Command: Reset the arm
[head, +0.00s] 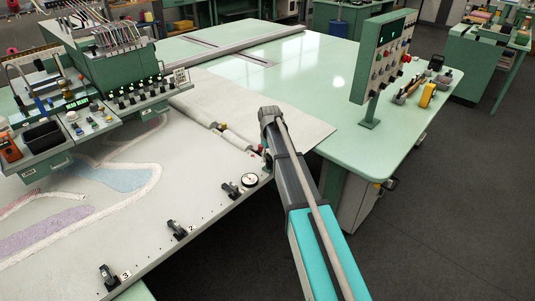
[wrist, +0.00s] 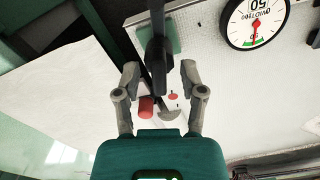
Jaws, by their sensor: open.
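My gripper (wrist: 160,72) is open in the wrist view. Its two grey fingers stand on either side of a dark upright bar (wrist: 157,45); I cannot tell whether they touch it. A red cylindrical tip (wrist: 147,107) and a small red spot (wrist: 173,96) show between the fingers, close to the palm. In the head view my arm reaches up from the bottom and bends down at the cloth's right edge, hiding most of the gripper. A round dial gauge (head: 249,181) lies just left of it; the gauge also shows in the wrist view (wrist: 257,20).
Black clamps (head: 177,230) line the front edge of the pale cloth (head: 215,215). A green tufting machine (head: 120,70) stands at left. A control panel (head: 383,55) and a yellow tape roll (head: 427,95) stand on the green table (head: 310,70).

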